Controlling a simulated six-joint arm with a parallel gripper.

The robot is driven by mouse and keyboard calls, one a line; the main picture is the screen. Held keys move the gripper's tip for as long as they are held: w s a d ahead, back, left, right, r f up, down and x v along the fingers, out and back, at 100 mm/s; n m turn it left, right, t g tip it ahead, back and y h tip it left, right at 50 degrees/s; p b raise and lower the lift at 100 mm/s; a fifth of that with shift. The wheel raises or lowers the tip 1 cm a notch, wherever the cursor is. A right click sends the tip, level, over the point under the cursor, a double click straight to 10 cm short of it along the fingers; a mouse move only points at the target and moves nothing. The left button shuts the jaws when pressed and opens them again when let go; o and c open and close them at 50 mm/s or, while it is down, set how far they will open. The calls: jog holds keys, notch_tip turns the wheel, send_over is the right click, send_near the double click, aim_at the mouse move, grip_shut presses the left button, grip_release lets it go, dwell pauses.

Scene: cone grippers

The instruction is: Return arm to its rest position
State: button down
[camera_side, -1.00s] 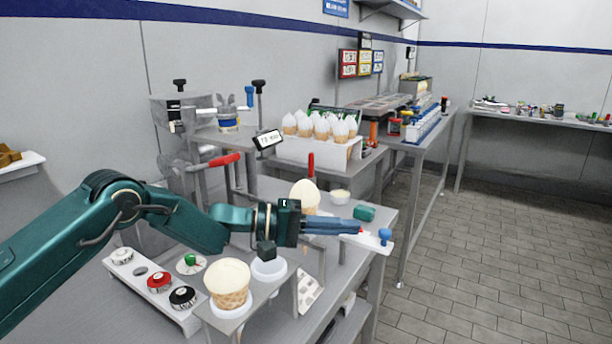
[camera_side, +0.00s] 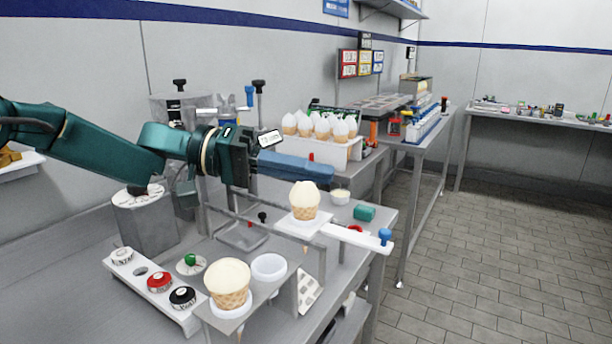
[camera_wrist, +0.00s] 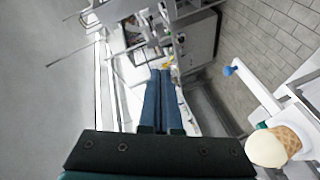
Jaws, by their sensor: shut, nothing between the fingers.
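My gripper (camera_side: 330,172) is shut and empty, with its blue fingers side by side, raised above the bench and pointing right in the side view. The closed fingers also show in the wrist view (camera_wrist: 162,74). A filled cone (camera_side: 305,201) stands upright on a white stand below the fingertips, apart from them. It also shows at the lower right of the wrist view (camera_wrist: 275,146). A second filled cone (camera_side: 228,282) stands in a holder at the front, beside an empty white ring holder (camera_side: 268,268).
A rack of several white-topped cones (camera_side: 322,128) stands behind my gripper. A tray with red and black knobs (camera_side: 160,282) lies at the front left. The machine with levers (camera_side: 180,108) stands close behind my arm. The air right of the fingers is clear.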

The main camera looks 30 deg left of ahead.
jog(key=s+d+m+g+y, duration=0.1)
jog(key=s+m+g+y, duration=0.3)
jog(key=s, duration=1.2)
jog(key=s+a+f+n+t+y, duration=0.1)
jog(key=s+a+f+n+y, duration=0.1)
jog(key=a+f+y, duration=0.3)
jog(key=s+a+f+n+t+y, duration=0.1)
jog(key=s+a+f+n+y, duration=0.1)
jog(key=s+a+f+y, duration=0.3)
jog(key=a+f, duration=0.1)
jog(key=a, duration=0.2)
jog(key=shift+s+t, duration=0.25)
jog(key=shift+t, duration=0.05)
jog(key=shift+a, duration=0.1)
